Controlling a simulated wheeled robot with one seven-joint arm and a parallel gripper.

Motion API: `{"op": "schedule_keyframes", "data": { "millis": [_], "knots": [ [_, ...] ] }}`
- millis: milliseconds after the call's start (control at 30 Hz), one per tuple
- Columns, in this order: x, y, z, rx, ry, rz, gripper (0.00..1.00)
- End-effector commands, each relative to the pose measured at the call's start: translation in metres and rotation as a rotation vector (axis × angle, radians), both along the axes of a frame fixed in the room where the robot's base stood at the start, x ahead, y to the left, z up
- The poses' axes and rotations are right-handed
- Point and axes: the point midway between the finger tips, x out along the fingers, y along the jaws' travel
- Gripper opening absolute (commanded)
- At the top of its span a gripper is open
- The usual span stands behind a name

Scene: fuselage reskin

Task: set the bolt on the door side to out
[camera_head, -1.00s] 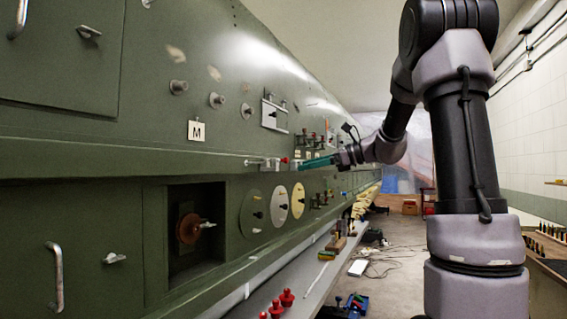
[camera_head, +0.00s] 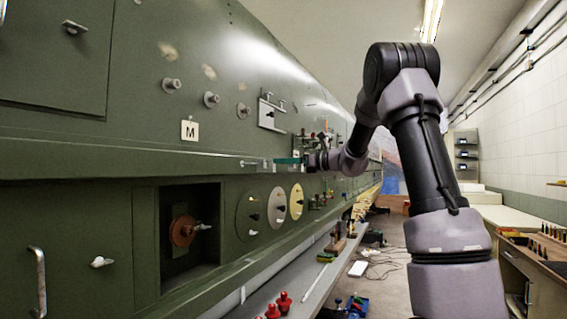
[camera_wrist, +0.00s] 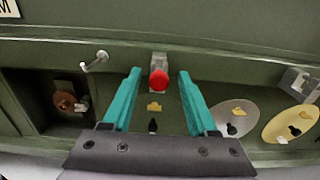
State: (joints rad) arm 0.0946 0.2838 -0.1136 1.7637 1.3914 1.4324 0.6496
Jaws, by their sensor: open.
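A bolt fitting sits along the ledge of the green fuselage wall. In the wrist view it shows a grey block with a red knob (camera_wrist: 159,82), and a thin metal rod with a bent end (camera_wrist: 95,62) apart to its left. A second grey block (camera_wrist: 300,82) stands at the right. I cannot tell which parts form the door-side bolt. My gripper (camera_wrist: 160,75) is open, with one teal finger on each side of the red knob; contact is not clear. In the head view my gripper (camera_head: 286,161) is at the ledge and hides the knob.
Below the ledge are a recess with a brown disc (camera_head: 183,231) and round dials (camera_head: 250,215). A plate with a latch (camera_head: 270,115) is above. A shelf (camera_head: 312,285) with red-topped items (camera_head: 284,301) runs below. The aisle floor at right holds cables.

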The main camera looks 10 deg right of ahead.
Motion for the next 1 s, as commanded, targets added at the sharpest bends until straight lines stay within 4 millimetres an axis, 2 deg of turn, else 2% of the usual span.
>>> {"op": "schedule_keyframes", "data": {
  "millis": [367, 500, 533, 1000],
  "knots": [
    [0.0035, 0.0057, 0.0002, 0.0, 0.0, 0.0, 0.59],
    [0.0034, 0.0056, 0.0002, 0.0, 0.0, 0.0, 0.05],
    [0.0034, 0.0056, 0.0002, 0.0, 0.0, 0.0, 0.0],
    [0.0033, 0.0054, 0.0002, 0.0, 0.0, 0.0, 0.0]
  ]
}}
